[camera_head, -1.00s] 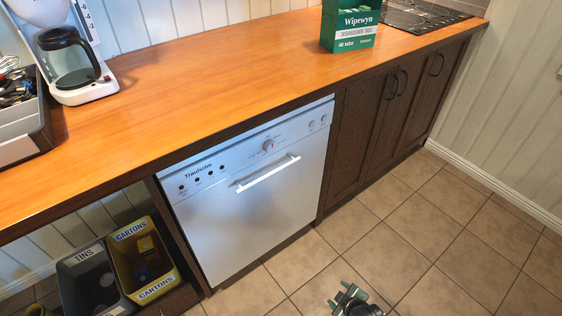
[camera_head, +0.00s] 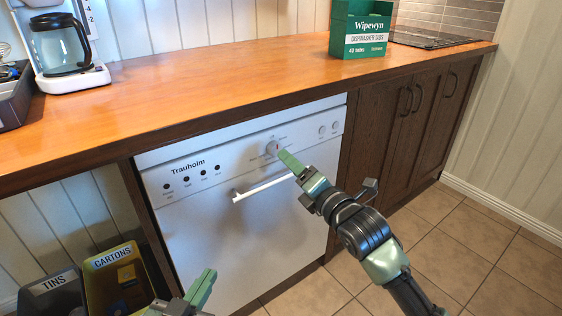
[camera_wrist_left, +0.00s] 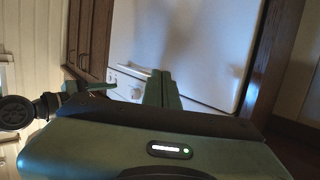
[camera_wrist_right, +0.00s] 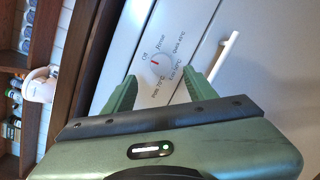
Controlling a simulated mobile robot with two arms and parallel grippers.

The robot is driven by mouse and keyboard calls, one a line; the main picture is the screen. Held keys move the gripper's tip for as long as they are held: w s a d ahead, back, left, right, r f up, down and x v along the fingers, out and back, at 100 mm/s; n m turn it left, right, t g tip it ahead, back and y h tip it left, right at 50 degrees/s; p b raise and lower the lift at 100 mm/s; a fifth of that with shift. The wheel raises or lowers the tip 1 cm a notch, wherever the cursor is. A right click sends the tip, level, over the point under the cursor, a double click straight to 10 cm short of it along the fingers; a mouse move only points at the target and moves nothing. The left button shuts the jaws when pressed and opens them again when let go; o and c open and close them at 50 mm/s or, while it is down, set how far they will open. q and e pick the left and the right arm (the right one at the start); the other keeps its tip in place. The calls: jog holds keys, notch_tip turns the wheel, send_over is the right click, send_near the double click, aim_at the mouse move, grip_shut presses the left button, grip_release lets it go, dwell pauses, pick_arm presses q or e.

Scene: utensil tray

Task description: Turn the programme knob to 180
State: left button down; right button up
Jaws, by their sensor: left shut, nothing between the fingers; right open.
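The programme knob (camera_head: 272,147) is a round pale dial on the white dishwasher's control panel (camera_head: 235,152). In the right wrist view the knob (camera_wrist_right: 153,64) has a red mark and printed words around it, including "Off" and "Rinse"; no "180" is legible. My right gripper (camera_head: 287,160) is open at the panel. In its wrist view the fingers (camera_wrist_right: 160,88) lie to either side, just short of the knob; contact cannot be told. My left gripper (camera_head: 207,283) is shut and empty, low in front of the dishwasher door; its fingers also show in the left wrist view (camera_wrist_left: 160,88).
The white bar handle (camera_head: 265,187) sticks out just below the knob. The wooden counter (camera_head: 200,95) overhangs the panel. Yellow (camera_head: 112,260) and dark (camera_head: 58,288) bins stand at lower left. Floor at right is clear.

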aim_at(277, 150)
jog(key=b+x, duration=0.1)
jog(key=x, duration=0.4)
jog(key=shift+w+a+f, duration=0.1)
jog(key=shift+w+a, duration=0.1)
jog(key=shift+w, duration=0.15)
pick_arm(q)
notch_tip(277, 150, up, 8)
jog(key=d+t+h, duration=0.1)
jog(key=t, duration=0.3)
jog(key=shift+w+d+t, duration=0.15)
jog(key=shift+w+t, duration=0.15)
jog(key=shift+w, duration=0.05)
pick_arm(e)
jog(key=shift+w+a, duration=0.2)
jog(key=shift+w, duration=0.15)
pick_arm(q)
jog(key=shift+f, duration=0.1)
pick_arm(e)
grip_shut()
